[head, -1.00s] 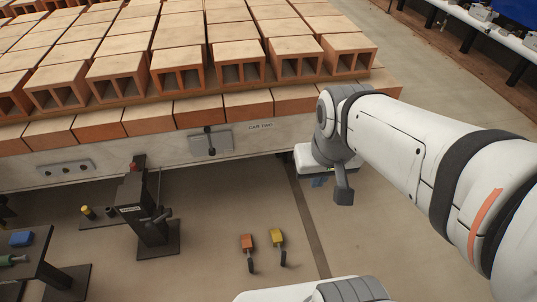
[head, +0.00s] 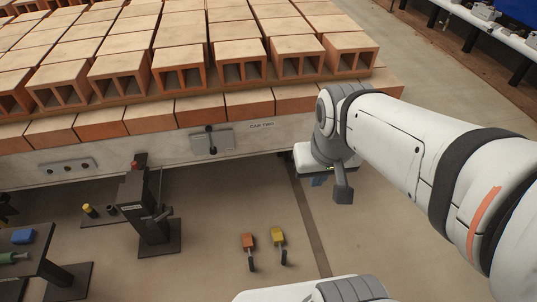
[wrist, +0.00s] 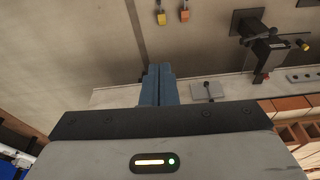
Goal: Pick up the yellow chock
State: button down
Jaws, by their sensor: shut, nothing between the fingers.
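The yellow chock (head: 277,236) lies on the floor in front of the brick car, with a dark handle pointing toward the bottom of the head view. It also shows at the top of the wrist view (wrist: 161,18). An orange chock (head: 248,241) lies just to its left in the head view. My gripper (head: 319,181) is up beside the car's right end, well apart from both chocks. In the wrist view its blue fingers (wrist: 159,72) are together with nothing between them.
The car (head: 225,140) carries rows of hollow bricks (head: 180,65). A dark post stand (head: 150,215) with a red top stands left of the chocks. A low dark table (head: 30,250) holds a blue block (head: 22,236). The floor around the chocks is clear.

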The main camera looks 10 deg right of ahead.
aim_at(277, 237)
jog(key=z, duration=1.95)
jog(key=k, duration=1.45)
jog(key=u, duration=1.3)
jog(key=i, duration=1)
jog(key=u, duration=0.1)
